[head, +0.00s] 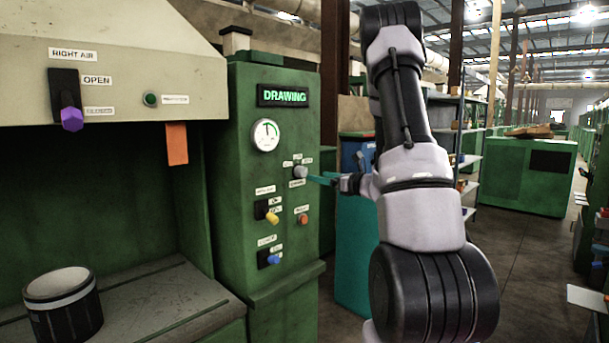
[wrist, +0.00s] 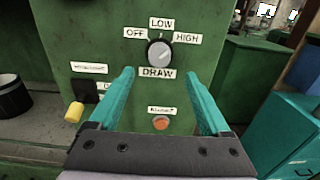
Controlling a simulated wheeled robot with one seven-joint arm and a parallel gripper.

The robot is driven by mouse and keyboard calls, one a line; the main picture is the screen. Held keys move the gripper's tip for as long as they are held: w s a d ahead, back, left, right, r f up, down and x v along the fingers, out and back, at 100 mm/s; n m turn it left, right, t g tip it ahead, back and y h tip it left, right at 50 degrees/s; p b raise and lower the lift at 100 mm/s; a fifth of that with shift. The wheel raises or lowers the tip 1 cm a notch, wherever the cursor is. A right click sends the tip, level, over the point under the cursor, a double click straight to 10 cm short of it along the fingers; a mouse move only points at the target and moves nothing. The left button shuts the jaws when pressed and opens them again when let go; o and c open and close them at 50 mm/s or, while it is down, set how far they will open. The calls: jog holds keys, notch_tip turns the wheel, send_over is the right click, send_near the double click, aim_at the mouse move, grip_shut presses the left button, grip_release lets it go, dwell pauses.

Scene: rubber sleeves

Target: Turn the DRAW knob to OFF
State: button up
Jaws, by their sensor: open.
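The DRAW knob (wrist: 160,53) is a round grey knob on the green panel, with OFF at its left, LOW above and HIGH at its right. A pale line on its face slants toward the upper right, but its exact setting is hard to read. In the head view the knob (head: 300,171) sits on the right part of the cabinet front. My gripper (wrist: 159,75) is open and empty, its teal fingers apart, with the tips on either side of the DRAW label just below the knob. In the head view my gripper (head: 318,179) points left at the knob, close to the panel.
Below the knob is an orange-red button (wrist: 160,123). A yellow lever (wrist: 74,112) lies lower left and a blue lever (head: 273,260) below it. The DRAWING sign (head: 284,96) and a gauge (head: 265,135) are higher up. A teal cabinet (wrist: 285,140) stands at right.

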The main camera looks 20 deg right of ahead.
aim_at(304, 173)
jog(key=x, duration=0.8)
grip_shut()
